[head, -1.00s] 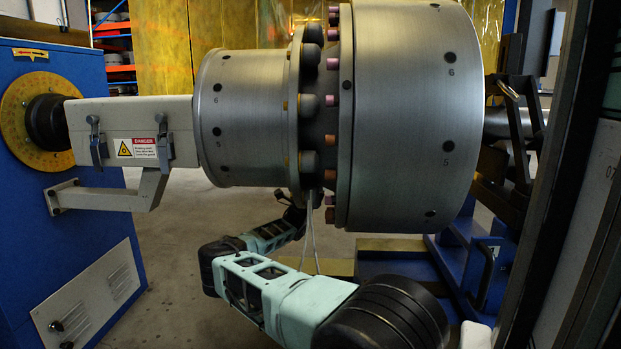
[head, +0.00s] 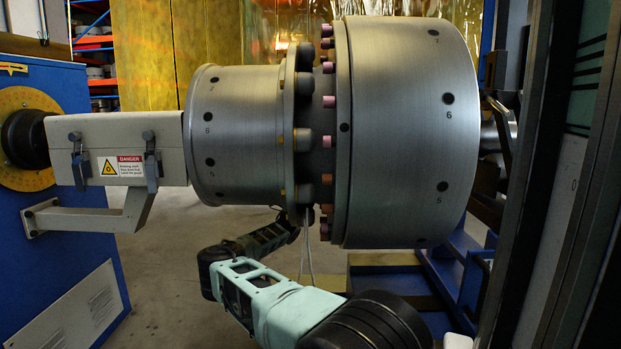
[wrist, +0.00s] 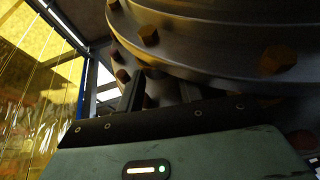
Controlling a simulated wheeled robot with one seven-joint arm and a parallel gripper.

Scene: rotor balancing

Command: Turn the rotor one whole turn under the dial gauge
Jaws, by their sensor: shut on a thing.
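The grey metal rotor (head: 395,130) lies level across the head view, a large drum on the right and a smaller one on the left. A flange with dark and pink-tipped bolts joins them; numbers 5, 6 and 7 show beside holes. My gripper (head: 305,214) is at the flange's underside, largely hidden there. In the wrist view my gripper's fingers (wrist: 162,92) reach up to the flange rim (wrist: 200,45) between bolt heads. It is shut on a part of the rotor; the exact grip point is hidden. I cannot make out a dial gauge.
A blue drive stand (head: 70,240) with a yellow graduated disc (head: 25,170) is at left. A white coupling guard (head: 110,135) with a danger label joins it to the rotor. A blue support (head: 430,285) is at right. Thin pale strands (head: 308,250) hang below the flange.

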